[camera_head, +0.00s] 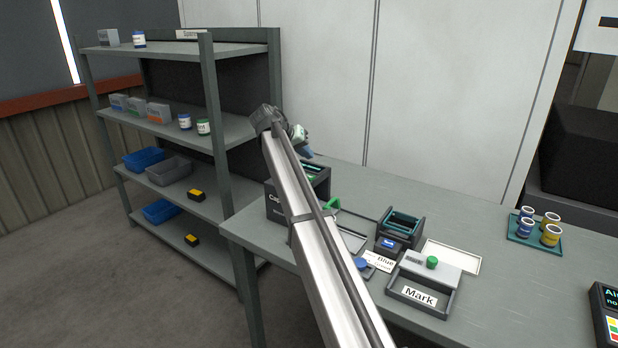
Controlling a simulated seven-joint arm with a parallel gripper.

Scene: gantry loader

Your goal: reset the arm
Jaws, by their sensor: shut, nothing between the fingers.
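My arm (305,225) reaches from the bottom edge up and to the left across the table's left part. Its far end bends to the right in a short wrist, and my gripper (306,153) is small at its tip. It is shut and empty, above the back left of the table, clear of the shelf. The fingers are too small to make out in detail. My arm hides part of the dark box (277,209) under it.
The grey table (490,295) holds a teal-topped device (401,222), a press labelled Mark (432,268), a white tray (464,258) and a teal tray (513,237) with several small cans. A shelf rack (213,110) with boxes and bins stands left. The table's right middle is clear.

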